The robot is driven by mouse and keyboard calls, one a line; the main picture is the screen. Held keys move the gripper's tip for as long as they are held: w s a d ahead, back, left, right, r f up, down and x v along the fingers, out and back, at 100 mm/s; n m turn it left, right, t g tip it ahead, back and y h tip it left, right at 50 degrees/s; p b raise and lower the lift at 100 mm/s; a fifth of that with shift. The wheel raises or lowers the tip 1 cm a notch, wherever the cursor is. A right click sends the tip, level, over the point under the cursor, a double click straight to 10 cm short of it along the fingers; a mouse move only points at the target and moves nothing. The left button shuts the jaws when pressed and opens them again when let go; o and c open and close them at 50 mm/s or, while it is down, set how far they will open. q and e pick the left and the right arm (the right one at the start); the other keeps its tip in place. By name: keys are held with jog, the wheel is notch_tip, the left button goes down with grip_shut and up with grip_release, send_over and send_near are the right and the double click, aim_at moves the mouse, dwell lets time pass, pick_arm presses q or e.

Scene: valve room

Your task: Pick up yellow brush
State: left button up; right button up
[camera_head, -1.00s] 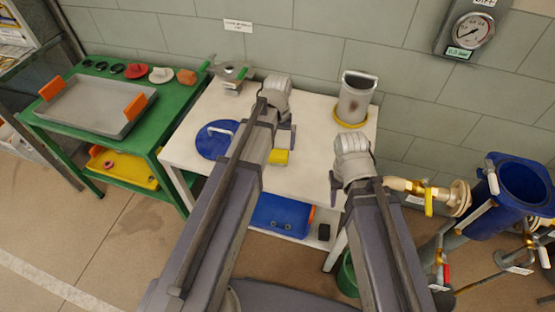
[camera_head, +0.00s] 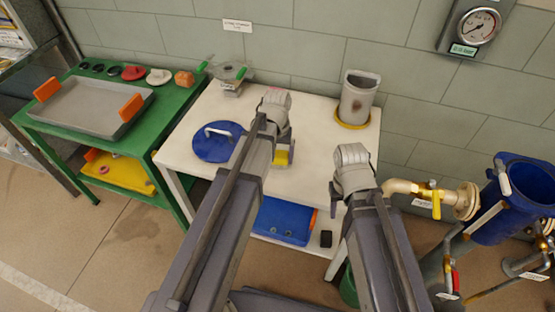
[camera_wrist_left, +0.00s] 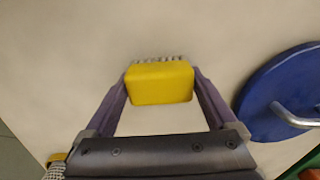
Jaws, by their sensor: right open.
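The yellow brush (camera_head: 281,158) is at the front part of the white table (camera_head: 310,120), under my left gripper (camera_head: 283,150). In the left wrist view the yellow brush (camera_wrist_left: 160,83) is a rounded yellow block with pale bristles along its far edge. The fingers of my left gripper (camera_wrist_left: 161,85) lie along both its sides with no clear gap, so it looks gripped. Whether it is off the table top is hard to tell. My right gripper (camera_head: 350,172) is open over the table's right front edge; its fingers are mostly hidden by its own wrist.
A blue lid (camera_head: 213,148) with a metal handle lies left of the brush. A grey cylinder (camera_head: 358,97) stands at the back right in a yellow ring. A blue tray (camera_head: 283,218) is on the lower shelf. Pipes with a yellow valve handle (camera_head: 436,205) are at right.

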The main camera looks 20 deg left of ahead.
aim_at(278, 154)
pick_arm(q)
jog(key=c, duration=0.9)
jog(key=shift+r, duration=0.15)
notch_tip(278, 154, up, 10)
jog(key=p, duration=1)
jog(key=o, duration=0.8)
jog(key=c, duration=0.6)
